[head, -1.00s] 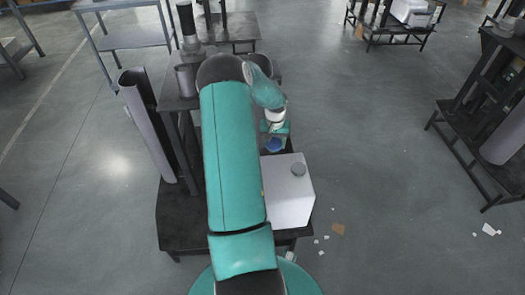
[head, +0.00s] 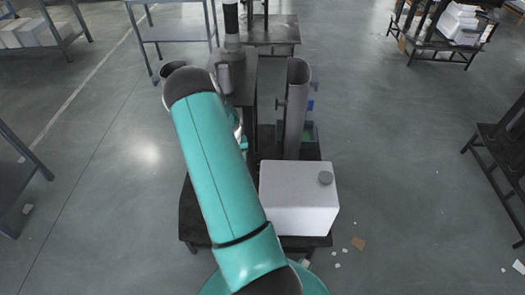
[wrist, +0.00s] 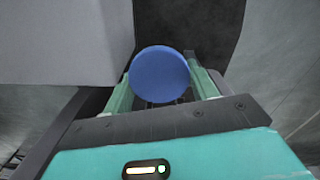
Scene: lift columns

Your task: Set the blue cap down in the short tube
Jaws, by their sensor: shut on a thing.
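The blue cap (wrist: 159,74) is a round disc between the two fingers of my gripper (wrist: 160,84) in the wrist view; the gripper is shut on it. In the head view my upper arm hides most of my gripper, and I cannot make out the held cap. A tall grey tube (head: 295,115) stands upright right of the black stand. I cannot tell which is the short tube.
A large pale surface (wrist: 60,40) is close to the cap's left in the wrist view.

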